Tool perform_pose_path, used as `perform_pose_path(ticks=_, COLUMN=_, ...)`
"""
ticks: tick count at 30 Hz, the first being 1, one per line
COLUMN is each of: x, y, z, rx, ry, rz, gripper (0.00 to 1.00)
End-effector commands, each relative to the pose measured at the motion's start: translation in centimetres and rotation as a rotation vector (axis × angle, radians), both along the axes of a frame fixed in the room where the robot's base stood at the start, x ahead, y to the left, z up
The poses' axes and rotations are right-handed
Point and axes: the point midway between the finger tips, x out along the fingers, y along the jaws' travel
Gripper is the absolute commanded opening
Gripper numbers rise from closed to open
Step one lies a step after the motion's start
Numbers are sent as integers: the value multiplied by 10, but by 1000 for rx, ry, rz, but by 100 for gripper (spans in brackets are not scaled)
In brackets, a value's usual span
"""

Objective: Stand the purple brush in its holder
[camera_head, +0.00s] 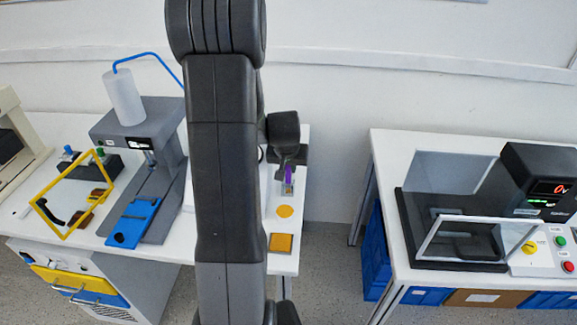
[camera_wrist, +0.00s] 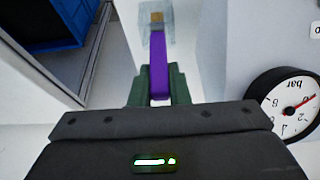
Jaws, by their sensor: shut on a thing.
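My gripper (camera_head: 288,160) is shut on the purple brush (camera_wrist: 159,70), whose handle sits between the dark green fingers in the wrist view. The brush's brown-gold end (camera_wrist: 157,20) points away from my gripper. A clear, see-through holder (camera_wrist: 172,30) shows around and behind that end. I cannot tell for sure whether the brush end is inside it or only in front of it. In the head view the purple brush (camera_head: 288,173) points down below my gripper at the right part of the white table, over the small clear holder (camera_head: 288,188).
A yellow disc (camera_head: 284,211) and an orange square (camera_head: 281,242) lie nearer on the table. A pressure gauge (camera_wrist: 288,104) stands close at right in the wrist view. A grey press (camera_head: 150,170) stands left. A gap separates the right bench (camera_head: 395,150). My arm hides the table's middle.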

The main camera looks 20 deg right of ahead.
Motion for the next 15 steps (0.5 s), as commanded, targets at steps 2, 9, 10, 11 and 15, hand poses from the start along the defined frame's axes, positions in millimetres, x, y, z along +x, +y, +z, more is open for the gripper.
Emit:
perform_pose_path(ticks=2, x=0, y=0, z=0, rx=0, ry=0, rz=0, gripper=0)
perform_pose_path(ticks=9, x=0, y=0, z=-3, rx=0, ry=0, rz=0, gripper=24)
perform_pose_path(ticks=10, x=0, y=0, z=-2, rx=0, ry=0, rz=0, gripper=29)
perform_pose_path(ticks=11, x=0, y=0, z=-2, rx=0, ry=0, rz=0, gripper=35)
perform_pose_path(ticks=15, x=0, y=0, z=-2, rx=0, ry=0, rz=0, gripper=37)
